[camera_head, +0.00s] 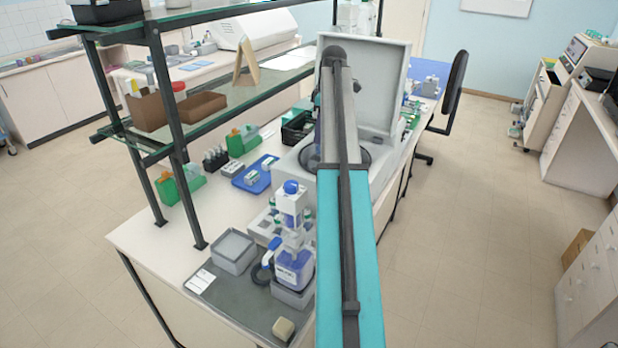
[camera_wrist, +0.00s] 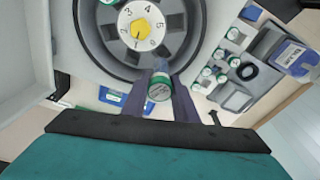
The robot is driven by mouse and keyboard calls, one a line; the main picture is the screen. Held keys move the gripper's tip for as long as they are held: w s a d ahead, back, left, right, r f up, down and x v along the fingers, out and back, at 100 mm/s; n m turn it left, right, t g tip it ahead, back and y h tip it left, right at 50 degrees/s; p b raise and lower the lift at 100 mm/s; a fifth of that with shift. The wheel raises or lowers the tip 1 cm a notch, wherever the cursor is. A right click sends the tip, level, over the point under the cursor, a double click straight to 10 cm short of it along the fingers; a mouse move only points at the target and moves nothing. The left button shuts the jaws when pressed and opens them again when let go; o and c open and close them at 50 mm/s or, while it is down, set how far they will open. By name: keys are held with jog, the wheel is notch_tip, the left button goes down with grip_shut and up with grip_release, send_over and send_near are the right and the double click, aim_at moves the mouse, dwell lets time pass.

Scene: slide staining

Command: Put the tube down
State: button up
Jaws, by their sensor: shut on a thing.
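In the wrist view my gripper (camera_wrist: 160,94) is shut on a tube (camera_wrist: 160,86), whose pale cap with a green rim faces the camera. The tube is at the edge of the centrifuge rotor (camera_wrist: 178,48), a dark ring with slots around a white dial with a yellow centre. I cannot tell whether the tube's lower end is inside a slot. A grey rack (camera_wrist: 217,58) with several capped tubes lies to the right in the wrist view. In the head view my arm hides the gripper and the held tube.
The centrifuge's raised lid (camera_head: 378,80) stands open behind my arm. A blue tray (camera_head: 250,182), a grey box (camera_head: 234,252) and a blue-labelled bottle (camera_head: 293,262) stand on the bench left of my arm. A glass shelf (camera_head: 215,103) overhangs the bench's left side.

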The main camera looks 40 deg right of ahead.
aim_at(318, 153)
jog(key=shift+w+a, duration=0.15)
jog(key=shift+a, duration=0.05)
jog(key=shift+f+p, duration=0.4)
jog(key=shift+f, duration=0.15)
jog(key=shift+f+p, duration=0.95)
jog(key=shift+f, duration=1.6)
jog(key=shift+f, duration=0.15)
jog(key=shift+f+p, duration=0.85)
jog(key=shift+f, duration=0.9)
jog(key=shift+f, duration=0.45)
jog(key=o, duration=1.1)
jog(key=shift+c, duration=0.2)
